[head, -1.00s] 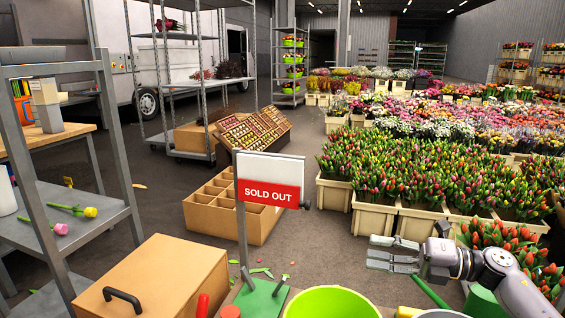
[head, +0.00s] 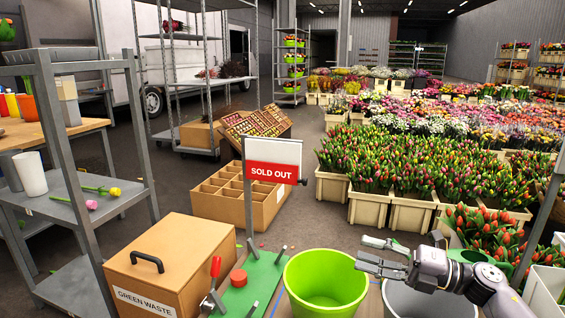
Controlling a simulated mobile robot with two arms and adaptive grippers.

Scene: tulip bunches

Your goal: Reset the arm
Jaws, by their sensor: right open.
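My right gripper (head: 368,256) comes in from the lower right of the head view. Its fingers point left and stand apart with nothing between them. It hangs above the gap between the lime green bucket (head: 326,283) and a grey bucket (head: 425,300), partly covering the grey one. My left gripper is not in view. Tulip bunches (head: 412,165) stand in crates at the right.
A brown box marked green waste (head: 165,262) stands at the lower left. Beside it is a green board (head: 255,280) with a red-handled clamp (head: 214,285) and a sold out sign (head: 272,172). A grey shelf (head: 65,212) holds two loose tulips.

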